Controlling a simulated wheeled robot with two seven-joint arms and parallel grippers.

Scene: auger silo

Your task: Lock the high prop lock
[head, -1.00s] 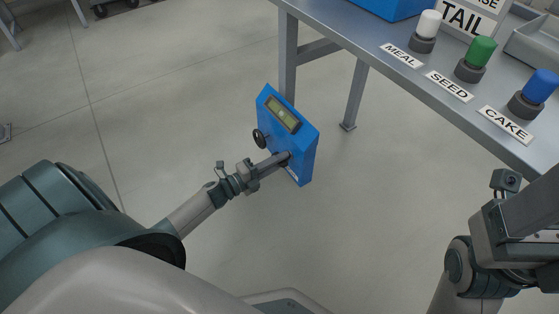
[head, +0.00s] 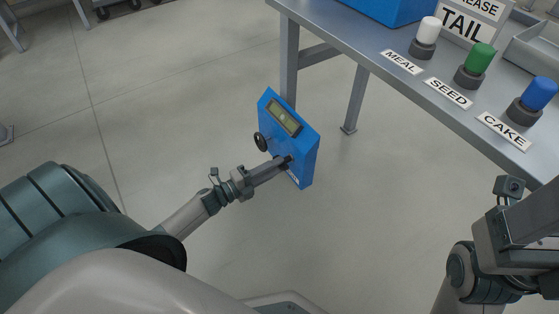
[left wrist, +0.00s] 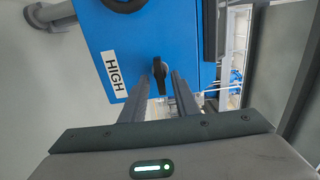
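The high prop lock is a blue box (head: 302,150) beside the table leg in the head view, with a display window and a black round handwheel. In the left wrist view the box (left wrist: 130,38) carries a HIGH label (left wrist: 116,74) and a small black lever (left wrist: 160,78), which looks upright. My left gripper (head: 286,162) reaches the lower front of the box. In the left wrist view its fingers (left wrist: 161,84) are apart, with the lever between their tips; contact is unclear. My right gripper (head: 520,235) is at the right edge, its fingertips not clearly visible.
A grey table (head: 440,100) holds white (head: 428,31), green (head: 479,59) and blue (head: 539,93) knobs labelled MEAL, SEED and CAKE. Its legs stand just behind the box. The floor (head: 180,110) left of the box is clear.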

